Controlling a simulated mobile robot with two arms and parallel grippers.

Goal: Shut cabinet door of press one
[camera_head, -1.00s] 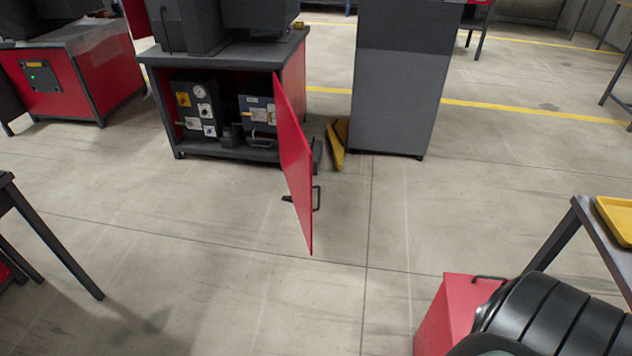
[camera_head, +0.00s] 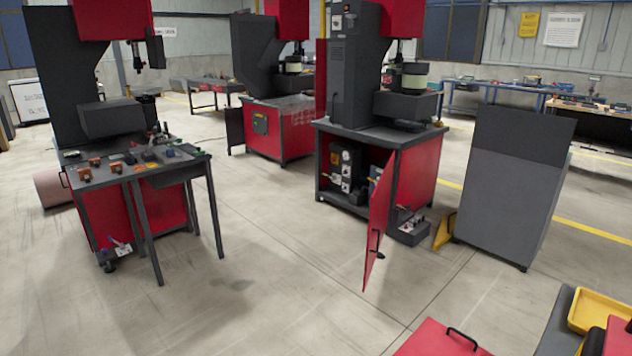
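The press (camera_head: 347,75) with an open cabinet stands right of the middle in the head view. Its red cabinet door (camera_head: 379,222) stands wide open and swings out toward me, seen nearly edge-on. A dark handle (camera_head: 381,240) sits on the door's lower part. Inside the open cabinet (camera_head: 340,187) I see a dark panel with a gauge and labels; the door hides part of the inside. Neither of my grippers is in view.
A grey cabinet (camera_head: 512,180) stands right of the press, with a yellow wedge-shaped thing (camera_head: 445,231) beside it. A red box with a black handle (camera_head: 440,341) is at the bottom edge. A worktable (camera_head: 195,160) stands left. The floor (camera_head: 290,290) before the door is clear.

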